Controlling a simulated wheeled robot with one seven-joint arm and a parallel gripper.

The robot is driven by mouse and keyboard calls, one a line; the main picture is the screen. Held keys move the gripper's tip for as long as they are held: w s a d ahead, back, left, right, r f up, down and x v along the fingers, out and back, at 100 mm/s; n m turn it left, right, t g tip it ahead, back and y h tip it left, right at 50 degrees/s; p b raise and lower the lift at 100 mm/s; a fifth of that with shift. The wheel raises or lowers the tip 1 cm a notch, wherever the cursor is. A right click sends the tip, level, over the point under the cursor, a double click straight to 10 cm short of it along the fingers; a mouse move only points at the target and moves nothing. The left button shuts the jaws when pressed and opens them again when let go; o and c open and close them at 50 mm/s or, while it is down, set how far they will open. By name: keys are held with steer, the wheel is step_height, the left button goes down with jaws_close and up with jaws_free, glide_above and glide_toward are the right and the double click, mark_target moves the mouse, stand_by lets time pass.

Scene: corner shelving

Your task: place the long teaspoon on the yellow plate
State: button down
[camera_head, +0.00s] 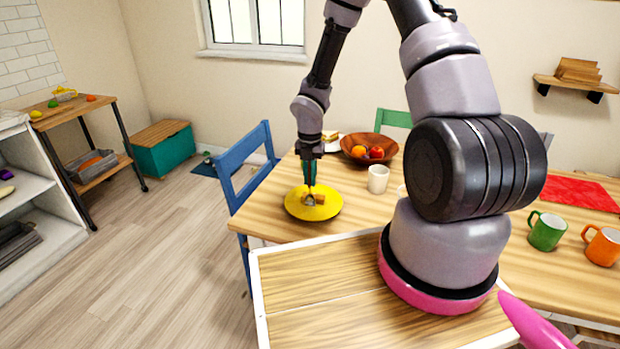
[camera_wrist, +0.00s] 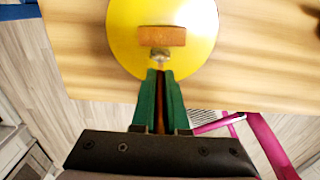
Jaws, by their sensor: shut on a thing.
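The yellow plate (camera_head: 297,209) lies on the wooden table, near its left edge. It also fills the top middle of the wrist view (camera_wrist: 125,45). My gripper (camera_head: 310,183) points down over the plate. Its green fingers show in the wrist view (camera_wrist: 161,78), shut on the long teaspoon. The spoon's small metal end (camera_wrist: 159,54) shows just beyond the fingertips, over the plate; most of the spoon is hidden between the fingers. A brown block-like piece (camera_wrist: 162,36) shows on the plate past the spoon. I cannot tell whether the spoon touches the plate.
A white mug (camera_head: 378,179) stands right of the plate, with a brown fruit bowl (camera_head: 352,146) behind. A blue chair (camera_head: 243,175) is close at the left. Green (camera_head: 546,232) and orange (camera_head: 604,246) mugs stand far right. My arm hides part of the table.

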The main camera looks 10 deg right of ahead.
steer(key=c, duration=0.9)
jaws_free()
steer(key=shift+f, duration=0.1)
steer(key=shift+c, duration=0.2)
step_height(320, 180, up, 12)
steer(key=shift+r, duration=0.25)
steer(key=s+d+r+m+t+h, duration=0.1)
steer(key=s+d+r+m+t, duration=0.2)
steer(key=r+m, duration=0.6)
steer(key=s+d+r+m, duration=0.2)
steer(key=s+r+m, duration=0.3)
steer(key=r+m, duration=0.45)
steer(key=s+r+m+t+y, duration=0.3)
steer(key=s+r+m+t, duration=0.1)
steer(key=s+r+m, duration=0.9)
steer(key=shift+s+r+m, duration=0.2)
steer(key=shift+s+m, duration=0.05)
steer(key=shift+m, duration=0.7)
